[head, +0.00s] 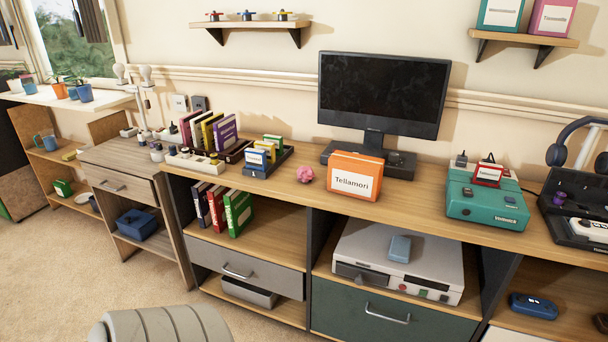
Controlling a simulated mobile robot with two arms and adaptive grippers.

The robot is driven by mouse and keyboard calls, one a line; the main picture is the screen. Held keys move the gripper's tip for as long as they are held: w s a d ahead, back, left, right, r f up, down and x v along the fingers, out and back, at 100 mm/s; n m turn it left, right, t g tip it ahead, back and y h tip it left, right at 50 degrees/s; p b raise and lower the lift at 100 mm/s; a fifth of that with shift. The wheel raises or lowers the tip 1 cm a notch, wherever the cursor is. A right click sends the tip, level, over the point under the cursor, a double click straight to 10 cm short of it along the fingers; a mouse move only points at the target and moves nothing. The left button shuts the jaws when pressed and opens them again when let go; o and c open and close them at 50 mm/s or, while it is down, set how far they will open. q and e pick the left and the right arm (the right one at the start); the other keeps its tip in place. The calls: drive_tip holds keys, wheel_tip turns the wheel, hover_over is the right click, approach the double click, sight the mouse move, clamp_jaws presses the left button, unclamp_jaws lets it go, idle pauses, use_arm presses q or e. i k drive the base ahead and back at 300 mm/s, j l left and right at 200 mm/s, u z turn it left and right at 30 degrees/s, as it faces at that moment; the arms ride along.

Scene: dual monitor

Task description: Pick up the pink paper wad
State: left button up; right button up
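The pink paper wad (305,174) is a small crumpled ball on the wooden desk top (390,197). It lies between the dark tray with small labelled boxes (266,160) on its left and the orange box marked "Tellamori" (354,177) on its right. It stands clear of both, with nothing in front of it. Neither of my grippers shows in the head view.
A black monitor (384,92) stands behind the orange box. A teal device (487,197) and a headphone stand (580,150) are to the right. Books and a power strip stand at the left. Shelves and drawers lie below; carpet (60,270) is free at front left.

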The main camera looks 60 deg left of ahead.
sight(305, 174)
drive_tip(key=u, duration=1.75)
drive_tip(key=i+l, duration=1)
drive_tip(key=i, duration=0.15)
